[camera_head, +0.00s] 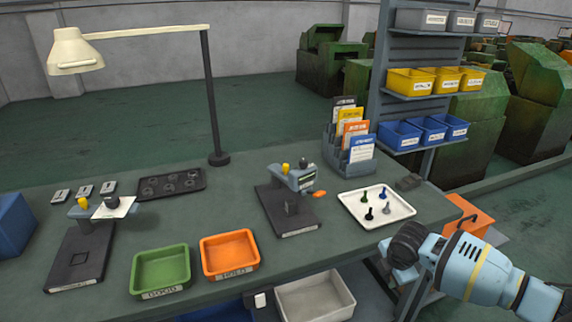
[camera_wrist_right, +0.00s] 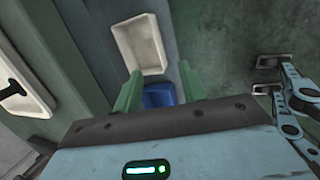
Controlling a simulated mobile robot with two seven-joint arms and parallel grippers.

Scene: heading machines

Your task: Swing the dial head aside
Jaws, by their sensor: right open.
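Two bench fixtures with heads stand on the table, and I cannot tell for certain which carries the dial head. The middle fixture (camera_head: 290,179) has a grey-blue head with a yellow knob, a dark round part and an orange tip pointing right, above a dark base plate. The left fixture (camera_head: 82,214) has a similar head with a yellow knob and a white plate, over a dark base. My right gripper (camera_head: 396,254) is beyond the table's front right edge, well apart from both. In the right wrist view, its green fingers (camera_wrist_right: 160,88) are spread and empty. My left gripper is not seen.
A white tray (camera_head: 348,201) with several small pegs lies between the middle fixture and my right gripper. Green (camera_head: 160,288) and orange (camera_head: 230,271) trays sit at the front edge. A lamp (camera_head: 213,157) and card holder (camera_head: 335,165) stand behind. A pale bin (camera_head: 316,314) is below the edge.

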